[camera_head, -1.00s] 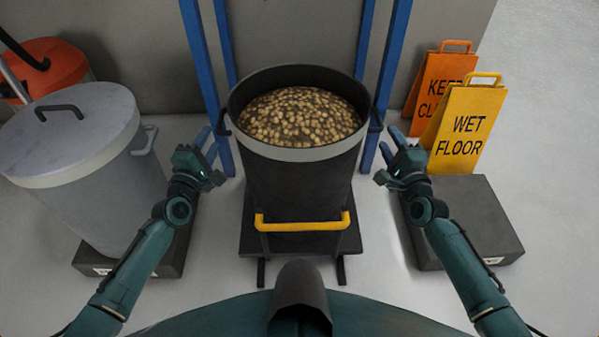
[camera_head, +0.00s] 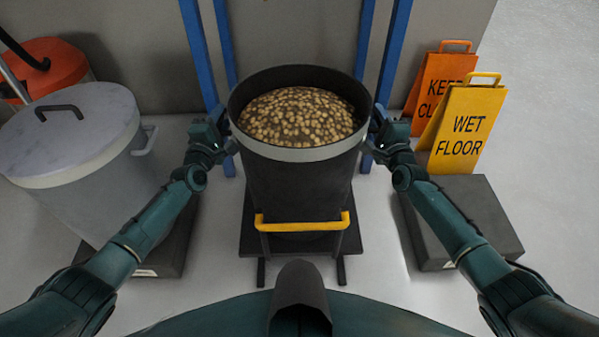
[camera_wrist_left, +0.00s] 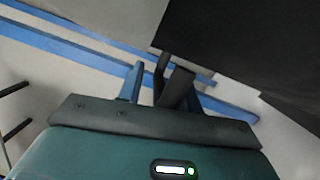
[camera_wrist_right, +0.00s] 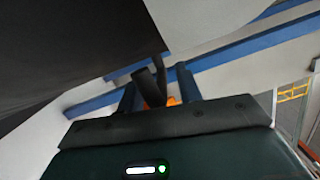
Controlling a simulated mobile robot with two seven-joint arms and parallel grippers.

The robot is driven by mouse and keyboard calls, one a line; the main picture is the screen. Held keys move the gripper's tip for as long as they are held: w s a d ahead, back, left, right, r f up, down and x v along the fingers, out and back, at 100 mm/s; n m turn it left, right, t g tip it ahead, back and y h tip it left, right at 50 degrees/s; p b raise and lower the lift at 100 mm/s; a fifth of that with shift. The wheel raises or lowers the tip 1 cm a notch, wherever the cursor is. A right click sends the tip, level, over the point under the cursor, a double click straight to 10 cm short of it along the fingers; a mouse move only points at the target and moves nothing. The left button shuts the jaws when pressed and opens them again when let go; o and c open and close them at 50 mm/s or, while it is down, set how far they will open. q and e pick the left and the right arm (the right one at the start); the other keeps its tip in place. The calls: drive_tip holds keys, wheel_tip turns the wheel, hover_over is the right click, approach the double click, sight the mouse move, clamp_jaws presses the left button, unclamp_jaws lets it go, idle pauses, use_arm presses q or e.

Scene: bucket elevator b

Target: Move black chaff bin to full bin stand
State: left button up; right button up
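The black chaff bin (camera_head: 300,190), full of brown pieces, stands upright between blue posts on a low dark base with a yellow bar. My left gripper (camera_head: 221,130) is at the bin's left side. In the left wrist view its open fingers stand on either side of the dark handle (camera_wrist_left: 176,88). My right gripper (camera_head: 376,130) is at the right side. In the right wrist view its open fingers stand on either side of the other handle (camera_wrist_right: 151,86). Contact is unclear. A bare low dark stand (camera_head: 485,220) lies at right; I cannot tell if it is the full bin stand.
A lidded grey bin (camera_head: 95,190) stands on another dark low stand (camera_head: 165,255) at left. An orange sign (camera_head: 430,85) and a yellow wet floor sign (camera_head: 462,125) stand behind the right stand. Blue posts (camera_head: 390,55) rise behind the black bin. An orange machine (camera_head: 45,65) is at far left.

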use_arm(q)
clamp_jaws()
use_arm(e)
clamp_jaws()
idle(0.9)
use_arm(q)
drive_tip(key=shift+r, duration=0.3)
use_arm(e)
drive_tip(key=shift+w+r, duration=0.1)
drive_tip(key=shift+r, duration=0.25)
